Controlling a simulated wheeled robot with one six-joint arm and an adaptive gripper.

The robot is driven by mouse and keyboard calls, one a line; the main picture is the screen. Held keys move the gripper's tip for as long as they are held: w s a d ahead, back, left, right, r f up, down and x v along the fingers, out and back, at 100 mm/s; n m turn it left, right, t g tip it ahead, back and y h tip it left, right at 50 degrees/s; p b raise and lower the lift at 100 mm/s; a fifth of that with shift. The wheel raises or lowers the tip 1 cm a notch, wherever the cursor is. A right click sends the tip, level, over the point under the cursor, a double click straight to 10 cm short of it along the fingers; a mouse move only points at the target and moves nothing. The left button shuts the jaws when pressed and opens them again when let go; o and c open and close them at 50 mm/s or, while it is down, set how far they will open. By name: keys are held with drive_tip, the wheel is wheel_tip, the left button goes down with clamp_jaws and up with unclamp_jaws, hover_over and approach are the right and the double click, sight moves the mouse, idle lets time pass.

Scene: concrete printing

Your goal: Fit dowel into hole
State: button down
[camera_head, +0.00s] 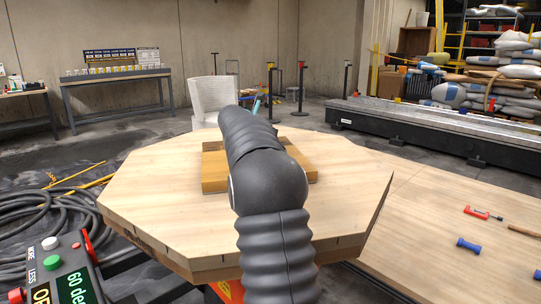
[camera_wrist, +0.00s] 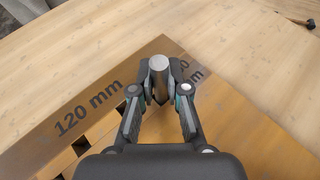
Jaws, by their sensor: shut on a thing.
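My gripper (camera_wrist: 159,78) shows in the wrist view, shut on a grey metal dowel (camera_wrist: 159,64). The dowel's round end faces the camera, between the two fingertips. Below it lies a wooden board (camera_wrist: 45,135) printed "120 mm", with a second, partly covered label to the right of the fingers. The hole and the dowel's far end are hidden, so I cannot tell whether the dowel is in a hole. In the head view my arm covers the gripper and dowel, and the board (camera_head: 214,180) shows on both sides of the arm.
The board lies on an octagonal wooden table (camera_head: 150,205). A lower wooden table (camera_head: 430,240) at right holds a red tool (camera_head: 482,213) and a blue dumbbell-shaped piece (camera_head: 470,246). A control box (camera_head: 65,275) stands at front left. A white textured object (camera_head: 212,98) stands behind the table.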

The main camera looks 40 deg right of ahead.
drive_tip(key=shift+f+b, duration=0.5)
drive_tip(key=shift+f, duration=0.4)
drive_tip(key=c, duration=1.1)
unclamp_jaws()
drive_tip(key=v, duration=1.2)
